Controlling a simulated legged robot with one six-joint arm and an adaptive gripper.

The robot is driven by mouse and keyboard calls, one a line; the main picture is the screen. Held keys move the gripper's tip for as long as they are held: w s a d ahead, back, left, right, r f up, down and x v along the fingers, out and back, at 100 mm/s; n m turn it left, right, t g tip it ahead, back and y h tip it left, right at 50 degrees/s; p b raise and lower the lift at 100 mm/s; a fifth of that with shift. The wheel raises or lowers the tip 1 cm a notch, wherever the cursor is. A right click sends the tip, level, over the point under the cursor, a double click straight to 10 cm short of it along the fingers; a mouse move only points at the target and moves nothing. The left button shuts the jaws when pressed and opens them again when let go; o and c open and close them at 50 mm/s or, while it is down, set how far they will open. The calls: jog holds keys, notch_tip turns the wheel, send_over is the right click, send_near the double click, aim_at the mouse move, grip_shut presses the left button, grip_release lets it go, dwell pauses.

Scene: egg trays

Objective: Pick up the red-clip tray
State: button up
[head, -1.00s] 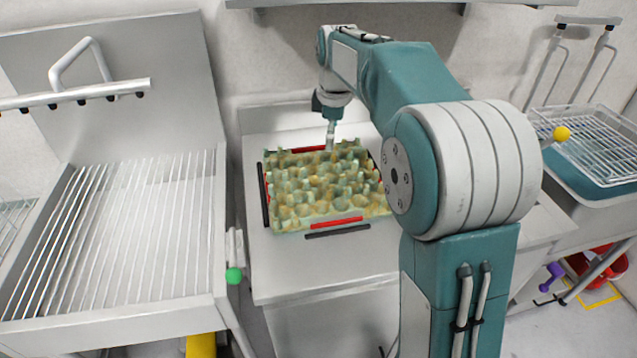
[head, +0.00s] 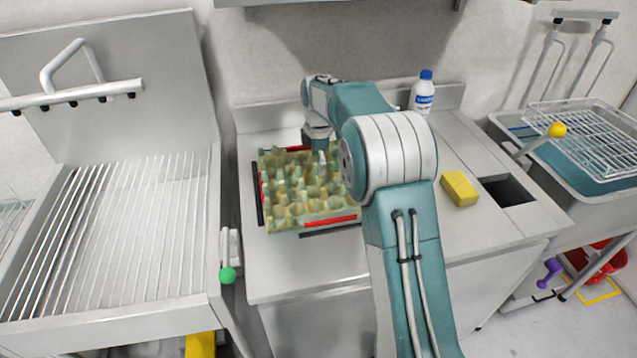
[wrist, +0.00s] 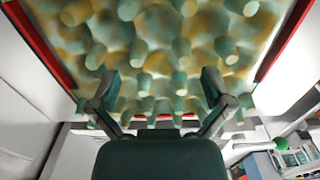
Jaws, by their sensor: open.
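The egg tray (head: 282,216) with red clips lies on the steel counter, yellowish-green and bumpy. A red clip (head: 330,220) runs along its front edge, and another red strip (head: 296,149) shows at its back edge. In the wrist view the tray (wrist: 165,45) fills the upper part, with red strips (wrist: 285,42) along both sides. My gripper (wrist: 158,85) is open, its two fingers spread in front of the tray's pegs. In the head view my gripper (head: 322,162) is over the back right part of the tray, partly hidden by my arm. I cannot tell whether the fingers touch it.
Black strips (head: 258,194) lie beside the tray. A yellow sponge (head: 459,189) and a white bottle with a blue cap (head: 423,95) stand on the counter to the right. A ribbed steel drainer (head: 125,235) is at left, a wire rack (head: 590,135) at right.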

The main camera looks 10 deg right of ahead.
aim_at(317, 172)
notch_tip(317, 172, down, 3)
jog(key=shift+a+r, duration=0.1)
jog(key=shift+a+f, duration=0.15)
jog(key=shift+f, duration=0.35)
jog(key=c, duration=1)
jog(key=shift+r, duration=0.1)
